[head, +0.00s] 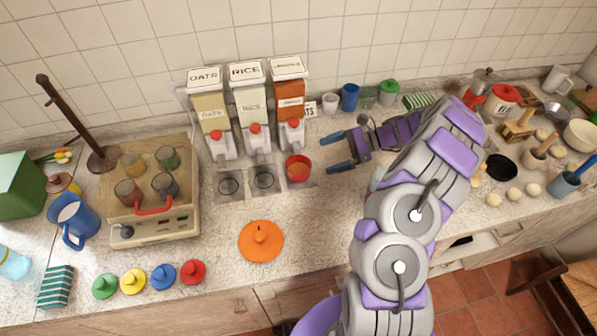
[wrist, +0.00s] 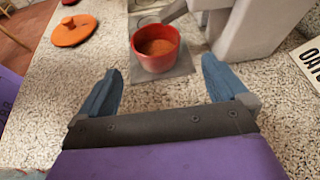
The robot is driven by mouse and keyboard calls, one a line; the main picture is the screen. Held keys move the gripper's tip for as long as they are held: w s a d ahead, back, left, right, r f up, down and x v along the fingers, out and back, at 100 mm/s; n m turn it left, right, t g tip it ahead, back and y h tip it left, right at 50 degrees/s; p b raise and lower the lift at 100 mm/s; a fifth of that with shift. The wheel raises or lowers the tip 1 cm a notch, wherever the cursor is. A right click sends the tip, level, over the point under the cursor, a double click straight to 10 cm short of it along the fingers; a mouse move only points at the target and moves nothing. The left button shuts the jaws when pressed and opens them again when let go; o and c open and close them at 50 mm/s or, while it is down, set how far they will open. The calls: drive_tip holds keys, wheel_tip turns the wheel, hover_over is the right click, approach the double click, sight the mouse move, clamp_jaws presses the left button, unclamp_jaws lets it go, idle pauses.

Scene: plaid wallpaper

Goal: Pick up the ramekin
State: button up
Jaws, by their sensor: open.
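The ramekin is a small red cup (head: 298,168) with brown content. It stands on a grey square base under the rightmost dispenser in the head view. In the wrist view the red ramekin (wrist: 155,47) is ahead of the fingers, near the top middle. My gripper (head: 337,151) is open and empty, to the right of the ramekin in the head view. In the wrist view my gripper (wrist: 162,85) shows two blue fingers spread apart, with the ramekin beyond their tips and not touching them.
Three labelled dispensers (head: 249,105) stand by the wall, the right one over the ramekin. An orange lid (head: 261,241) lies in front. A hob-like box (head: 154,200) with cups is at left. Small cups (head: 350,97) stand behind my gripper. Counter is clear between gripper and lid.

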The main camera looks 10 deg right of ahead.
sight(311, 163)
drive_tip(key=b+x, duration=0.1)
drive_tip(key=x, duration=0.3)
drive_tip(key=shift+a+f, duration=0.25)
drive_tip(key=shift+a, duration=0.05)
drive_tip(key=b+x, duration=0.2)
drive_tip(key=x, duration=0.3)
drive_tip(key=shift+s+f, duration=0.2)
drive_tip(key=c, duration=1)
drive_tip(key=shift+r, duration=0.2)
